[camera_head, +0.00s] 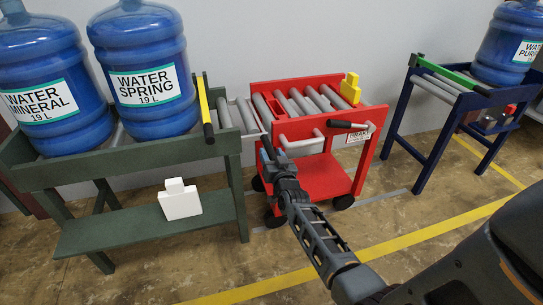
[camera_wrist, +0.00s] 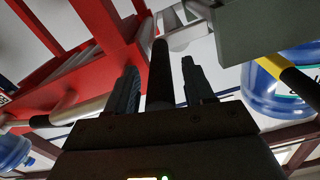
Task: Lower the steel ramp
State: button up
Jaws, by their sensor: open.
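The steel ramp (camera_head: 248,116) shows as a pale grey piece in the gap between the green roller stand (camera_head: 150,158) and the red cart (camera_head: 318,176). In the head view my gripper (camera_head: 271,152) is at the cart's near left corner, just below the ramp. In the wrist view my gripper (camera_wrist: 159,72) is open, with a black bar-like handle (camera_wrist: 160,62) between its two fingers. The fingers look apart from the handle, with a gap on each side. Grey metal of the ramp (camera_wrist: 178,30) shows beyond the handle. My gripper hides part of the ramp's lower end.
Blue water jugs (camera_head: 150,90) stand on the green stand, behind a yellow-and-black bar (camera_head: 205,108). The cart has a black-handled brake lever (camera_head: 346,124) and a yellow block (camera_head: 350,88). A dark blue stand (camera_head: 440,97) is at right. The floor in front is clear.

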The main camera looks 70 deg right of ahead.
jog(key=p+v, duration=0.2)
jog(key=v, duration=0.5)
jog(key=shift+s+a, duration=0.15)
jog(key=shift+a, duration=0.1)
jog(key=s+a+n+t+y, duration=0.1)
jog(key=s+a+n+y, duration=0.1)
jog(key=a, duration=0.6)
jog(key=s+a+n+t+y, duration=0.1)
jog(key=s+a+n+y, duration=0.15)
jog(key=a, duration=0.55)
jog(key=s+a+r+n+t+y, duration=0.1)
jog(key=s+a+r+n+y, duration=0.15)
jog(key=s+a, duration=0.35)
jog(key=s+a+r+n+t+y, duration=0.15)
jog(key=s+a+r, duration=0.3)
jog(key=a, duration=0.45)
jog(key=s+a+r+n+g+y, duration=0.1)
jog(key=s+a+r+n+y, duration=0.1)
jog(key=s+a+r+y, duration=0.3)
jog(key=s+a+r+n+g, duration=0.1)
jog(key=s+a+r+n, duration=0.1)
jog(key=s+r, duration=0.3)
notch_tip(320, 180, up, 14)
jog(key=w+p, duration=0.1)
jog(key=p, duration=1.1)
jog(key=shift+w+d+p, duration=0.2)
jog(key=shift+d+p, duration=0.1)
jog(key=shift+p, duration=0.05)
